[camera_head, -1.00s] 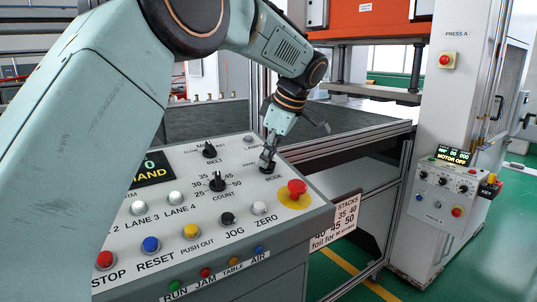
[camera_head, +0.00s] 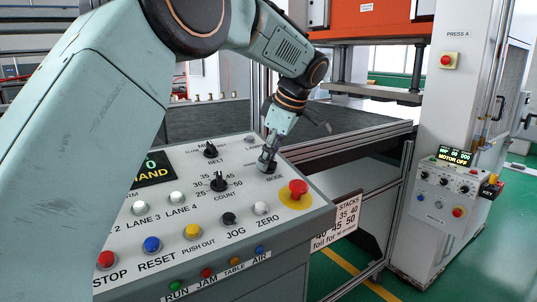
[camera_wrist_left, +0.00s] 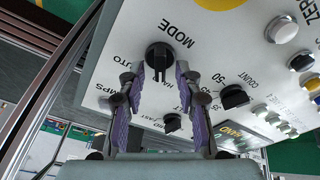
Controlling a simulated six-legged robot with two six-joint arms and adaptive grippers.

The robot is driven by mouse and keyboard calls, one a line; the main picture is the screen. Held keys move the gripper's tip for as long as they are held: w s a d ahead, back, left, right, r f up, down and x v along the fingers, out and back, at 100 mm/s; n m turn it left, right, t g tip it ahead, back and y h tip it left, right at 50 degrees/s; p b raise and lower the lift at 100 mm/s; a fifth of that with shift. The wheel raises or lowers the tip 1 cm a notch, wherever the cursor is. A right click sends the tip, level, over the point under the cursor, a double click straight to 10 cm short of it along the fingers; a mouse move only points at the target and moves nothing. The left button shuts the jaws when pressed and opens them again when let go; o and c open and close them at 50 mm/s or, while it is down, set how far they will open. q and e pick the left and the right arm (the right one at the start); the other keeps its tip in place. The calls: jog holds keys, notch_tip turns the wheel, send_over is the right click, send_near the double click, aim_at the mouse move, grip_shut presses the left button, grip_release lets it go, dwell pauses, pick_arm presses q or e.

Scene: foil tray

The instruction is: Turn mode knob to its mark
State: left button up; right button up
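The black mode knob (camera_wrist_left: 158,57) sits on the white control panel (camera_wrist_left: 235,50), beside the printed word MODE in the left wrist view. My left gripper (camera_wrist_left: 159,80) is open there, its two purple-padded fingers on either side of the knob with a gap between. In the head view the left gripper (camera_head: 268,158) is low over the far right of the panel, and its fingers partly cover the mode knob (camera_head: 267,168). My right gripper is not in view.
A red mushroom button (camera_head: 298,188) on a yellow disc stands close to the right of the mode knob. The count knob (camera_head: 218,182) and belt knob (camera_head: 210,150) are to its left. A metal frame (camera_head: 405,185) runs beyond the panel's right edge.

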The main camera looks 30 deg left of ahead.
pick_arm(q)
jog(key=shift+d, duration=0.1)
jog(key=v, duration=1.1)
jog(key=shift+r, duration=0.45)
jog(key=shift+s, duration=0.1)
jog(key=shift+d+f, duration=0.1)
jog(key=shift+d, duration=0.15)
